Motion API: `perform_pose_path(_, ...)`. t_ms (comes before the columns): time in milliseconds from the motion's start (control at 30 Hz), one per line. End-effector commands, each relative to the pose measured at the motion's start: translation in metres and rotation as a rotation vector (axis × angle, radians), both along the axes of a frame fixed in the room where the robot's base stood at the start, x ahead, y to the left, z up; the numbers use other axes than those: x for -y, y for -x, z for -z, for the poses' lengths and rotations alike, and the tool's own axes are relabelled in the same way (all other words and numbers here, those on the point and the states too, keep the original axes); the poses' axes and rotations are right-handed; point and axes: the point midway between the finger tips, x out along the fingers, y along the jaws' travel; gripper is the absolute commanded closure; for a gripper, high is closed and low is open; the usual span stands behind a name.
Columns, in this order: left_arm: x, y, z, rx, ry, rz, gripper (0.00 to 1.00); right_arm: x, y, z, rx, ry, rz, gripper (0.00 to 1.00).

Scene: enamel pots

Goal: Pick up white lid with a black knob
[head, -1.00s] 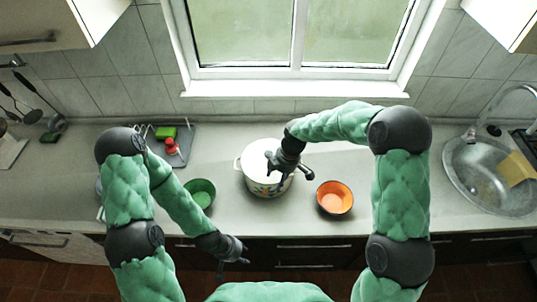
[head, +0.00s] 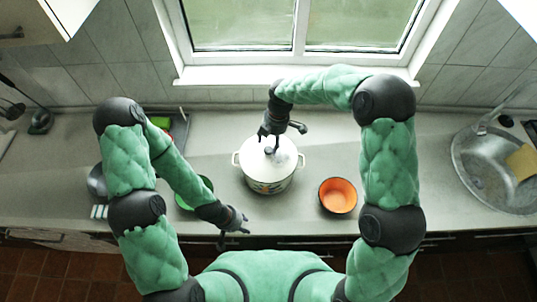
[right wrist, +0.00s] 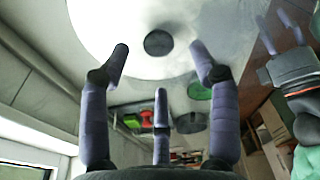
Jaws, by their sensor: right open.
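The white lid (head: 255,163) with a black knob (head: 270,151) lies on a white enamel pot (head: 268,187) with two side handles and a patterned wall. In the right wrist view, the lid (right wrist: 100,25) fills the top, with its round black knob (right wrist: 158,42) between and just beyond the two long fingers. My right gripper (head: 278,138) is open and empty, at the far side of the knob; its spread fingers (right wrist: 160,62) show apart from the knob. My left gripper (head: 238,225) is open and empty near the counter's front edge.
An orange bowl (head: 338,195) stands right of the pot. A green bowl (head: 185,206) stands left, partly hidden by my left arm. The sink (head: 475,180) is at the far right. The counter between orange bowl and sink is partly covered by my right arm.

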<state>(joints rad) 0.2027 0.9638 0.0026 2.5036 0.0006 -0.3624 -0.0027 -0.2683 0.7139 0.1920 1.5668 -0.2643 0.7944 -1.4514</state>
Motion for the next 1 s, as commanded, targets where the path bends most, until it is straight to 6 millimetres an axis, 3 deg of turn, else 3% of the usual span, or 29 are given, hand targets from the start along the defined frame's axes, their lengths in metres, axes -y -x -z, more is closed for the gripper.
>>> perform_pose_path(167, 0.000, 0.000, -0.003, 0.001, 0.000, 0.000, 0.60, -0.001, 0.000, 0.012, -0.002, 0.001, 0.001, 0.38)
perform_pose_path(433, 0.000, 0.000, -0.008, 0.001, 0.000, 0.000, 0.60, -0.006, 0.001, 0.048, -0.002, 0.001, 0.001, 0.38)
perform_pose_path(767, 0.000, 0.000, -0.008, 0.001, 0.000, 0.000, 0.60, -0.007, 0.000, 0.054, 0.001, 0.000, 0.001, 0.38)
perform_pose_path(967, 0.000, 0.000, -0.008, 0.001, 0.000, 0.000, 0.60, -0.007, 0.000, 0.054, 0.001, 0.000, 0.001, 0.92)
perform_pose_path(1000, 0.000, 0.000, -0.008, 0.001, 0.000, 0.000, 0.60, -0.007, 0.000, 0.054, 0.001, 0.000, 0.001, 0.97)
